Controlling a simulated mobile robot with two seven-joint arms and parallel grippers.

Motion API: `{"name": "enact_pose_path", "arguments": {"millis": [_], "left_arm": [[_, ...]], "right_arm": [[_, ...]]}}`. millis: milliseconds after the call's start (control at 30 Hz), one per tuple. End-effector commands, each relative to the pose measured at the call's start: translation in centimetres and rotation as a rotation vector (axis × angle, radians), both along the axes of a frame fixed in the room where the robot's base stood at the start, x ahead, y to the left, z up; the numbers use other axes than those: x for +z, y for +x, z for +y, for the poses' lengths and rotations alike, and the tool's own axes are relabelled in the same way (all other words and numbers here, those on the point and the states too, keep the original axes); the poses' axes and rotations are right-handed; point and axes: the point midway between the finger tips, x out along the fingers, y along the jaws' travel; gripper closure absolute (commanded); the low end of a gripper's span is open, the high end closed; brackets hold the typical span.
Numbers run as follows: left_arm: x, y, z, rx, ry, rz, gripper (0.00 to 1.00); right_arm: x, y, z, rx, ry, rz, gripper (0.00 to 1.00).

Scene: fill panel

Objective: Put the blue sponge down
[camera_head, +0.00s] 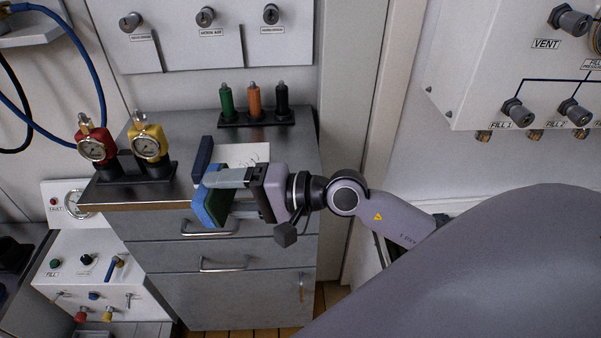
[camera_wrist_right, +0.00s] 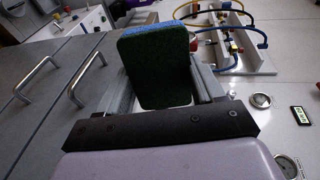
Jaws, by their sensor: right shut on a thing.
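The blue sponge (camera_head: 208,207) has a dark green scouring side and is held upright between the fingers of my right gripper (camera_head: 228,195). The gripper reaches in from the right, in front of the cabinet's front edge in the head view. In the right wrist view the sponge (camera_wrist_right: 160,70) shows its green face, with a blue strip along the top, between the two fingers (camera_wrist_right: 165,88). The right gripper is shut on it. My left gripper is not in view.
The grey cabinet top (camera_head: 190,140) holds a red gauge (camera_head: 92,148), a yellow gauge (camera_head: 149,145), green, orange and black bottles (camera_head: 254,100), a white sheet (camera_head: 240,153) and a dark blue block (camera_head: 203,155). Drawer handles (camera_head: 222,264) stick out below. A valve panel (camera_head: 520,70) hangs at right.

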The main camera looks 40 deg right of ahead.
Motion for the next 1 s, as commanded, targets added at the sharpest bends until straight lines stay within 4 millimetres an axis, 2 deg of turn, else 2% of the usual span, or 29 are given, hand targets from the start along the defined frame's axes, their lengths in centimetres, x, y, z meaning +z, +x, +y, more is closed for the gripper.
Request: {"name": "enact_pose_path", "arguments": {"millis": [200,467,767,1000], "left_arm": [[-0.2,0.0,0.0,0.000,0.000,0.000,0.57],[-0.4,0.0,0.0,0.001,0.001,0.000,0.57],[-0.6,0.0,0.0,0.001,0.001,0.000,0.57],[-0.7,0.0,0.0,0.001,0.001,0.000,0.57]], "right_arm": [[0.0,1.5,2.6,0.160,-0.145,0.106,0.57],[0.1,2.6,3.4,0.284,-0.334,0.226,0.57],[1.0,3.7,2.0,0.356,-0.578,0.360,0.57],[2.9,4.6,-0.9,0.358,-0.766,0.469,0.57]]}}
